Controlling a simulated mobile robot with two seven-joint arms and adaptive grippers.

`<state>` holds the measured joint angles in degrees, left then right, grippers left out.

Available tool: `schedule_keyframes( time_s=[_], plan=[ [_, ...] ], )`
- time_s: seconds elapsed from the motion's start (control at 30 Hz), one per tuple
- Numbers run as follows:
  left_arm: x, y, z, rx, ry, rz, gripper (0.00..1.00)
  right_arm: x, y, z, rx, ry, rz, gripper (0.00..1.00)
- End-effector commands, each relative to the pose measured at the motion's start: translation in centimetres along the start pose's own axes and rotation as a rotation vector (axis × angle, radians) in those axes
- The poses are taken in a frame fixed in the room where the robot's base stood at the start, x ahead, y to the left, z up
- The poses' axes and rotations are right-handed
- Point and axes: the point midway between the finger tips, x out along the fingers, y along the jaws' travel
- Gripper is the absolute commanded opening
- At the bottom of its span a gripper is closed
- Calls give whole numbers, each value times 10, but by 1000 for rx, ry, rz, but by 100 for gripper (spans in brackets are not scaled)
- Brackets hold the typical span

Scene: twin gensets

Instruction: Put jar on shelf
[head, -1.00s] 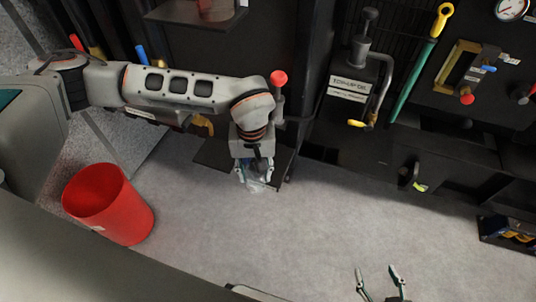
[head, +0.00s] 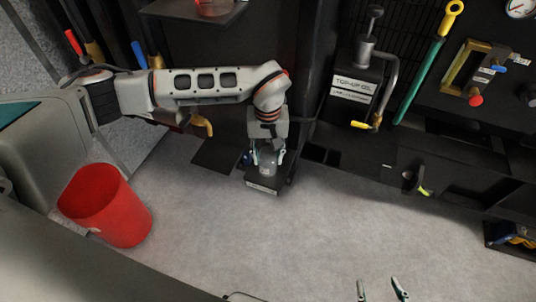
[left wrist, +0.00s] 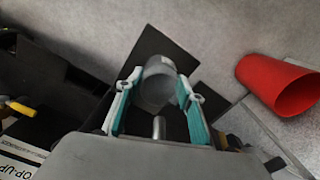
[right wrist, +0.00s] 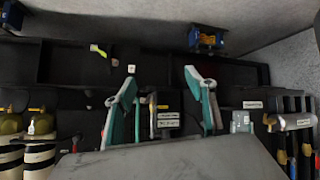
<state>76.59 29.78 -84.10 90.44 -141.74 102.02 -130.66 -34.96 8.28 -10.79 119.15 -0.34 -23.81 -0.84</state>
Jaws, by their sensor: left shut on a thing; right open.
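A clear, greyish jar (head: 267,158) is between the fingers of my left gripper (head: 268,150), which is shut on it. In the left wrist view the jar (left wrist: 157,84) shows between the two teal-padded fingers, with dark plates behind it. A small black shelf (head: 262,187) with a white label on its front edge lies under the jar in the head view. I cannot tell whether the jar touches it. My right gripper (head: 381,290) is open and empty at the bottom edge of the head view. Its spread fingers also show in the right wrist view (right wrist: 165,100).
A red bin (head: 105,207) stands on the floor at left. An upper black shelf (head: 190,10) holds a reddish clear container (head: 215,6). The grey floor in the middle is clear.

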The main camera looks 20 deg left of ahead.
Motion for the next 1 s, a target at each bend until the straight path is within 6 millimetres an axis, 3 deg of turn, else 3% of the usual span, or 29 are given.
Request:
schedule_keyframes(
  time_s=[0.23, 0.27, 0.3, 0.33, 0.73, 1.0],
  plan=[
    [2, 0, 0, 0, 0, 0, 20, 0, 1, -5, -1, 8, 2, 55],
    [1, 0, 0, 0, 0, 1, 43, 0, 1, -5, -1, 9, 2, 55],
    [1, 0, 0, 0, 1, 1, 53, 0, 1, -5, -1, 9, 1, 55],
    [1, 0, 0, 0, 1, 1, 55, 0, 1, -5, -1, 9, 1, 55],
    [-4, 0, 0, 0, 3, 1, 55, 0, 1, -6, -1, 9, 1, 55],
    [-53, 0, -2, 1, 10, 4, 55, -2, 3, -12, 1, 13, 4, 55]
  ],
)
